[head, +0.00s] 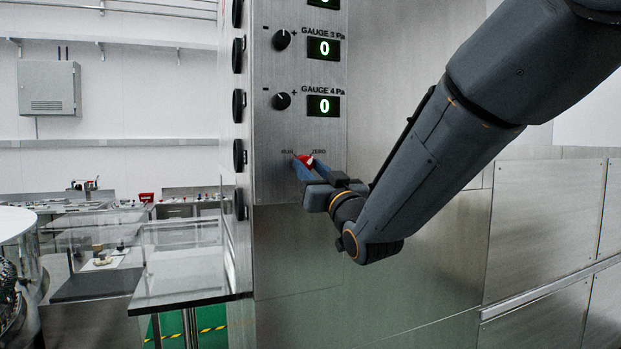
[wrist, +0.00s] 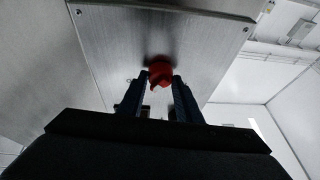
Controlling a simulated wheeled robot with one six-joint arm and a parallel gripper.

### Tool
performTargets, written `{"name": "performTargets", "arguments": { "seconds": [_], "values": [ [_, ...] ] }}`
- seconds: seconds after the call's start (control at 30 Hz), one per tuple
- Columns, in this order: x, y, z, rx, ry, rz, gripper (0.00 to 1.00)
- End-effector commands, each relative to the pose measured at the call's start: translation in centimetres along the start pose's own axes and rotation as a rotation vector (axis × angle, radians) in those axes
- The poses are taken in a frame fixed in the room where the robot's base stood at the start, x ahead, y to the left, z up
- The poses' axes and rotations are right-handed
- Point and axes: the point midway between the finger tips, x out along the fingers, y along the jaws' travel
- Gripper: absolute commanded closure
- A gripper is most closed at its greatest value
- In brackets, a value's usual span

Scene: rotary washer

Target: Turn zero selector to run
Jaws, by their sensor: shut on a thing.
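The red selector knob (head: 304,159) sits low on the metal panel, between the printed words RUN on its left and ZERO on its right. My gripper (head: 307,168) reaches it from the right and below, with its blue fingers on either side of the knob. In the wrist view the red selector (wrist: 159,74) shows between the two finger ends of my gripper (wrist: 160,84), which is shut on it. The fingers partly cover the knob in the head view, so I cannot tell exactly which way its pointer faces.
Above the selector are black gauge knobs (head: 282,101) and green displays (head: 323,106) reading 0. Black round parts (head: 239,155) line the panel's left side. A glass-topped table (head: 185,262) stands to the left. The panel below the selector is bare.

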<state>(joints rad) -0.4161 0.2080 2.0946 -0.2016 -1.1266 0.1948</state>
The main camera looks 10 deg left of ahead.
Motion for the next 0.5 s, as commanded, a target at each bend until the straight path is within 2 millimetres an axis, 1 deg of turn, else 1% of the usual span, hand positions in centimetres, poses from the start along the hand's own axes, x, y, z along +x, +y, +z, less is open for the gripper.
{"name": "performTargets", "arguments": {
  "seconds": [0.1,0.5],
  "values": [
    [-0.08,0.26,0.3,-0.092,-0.003,-0.036,0.91],
    [-0.01,0.52,0.06,-0.444,-0.034,-0.174,0.91]
  ]
}}
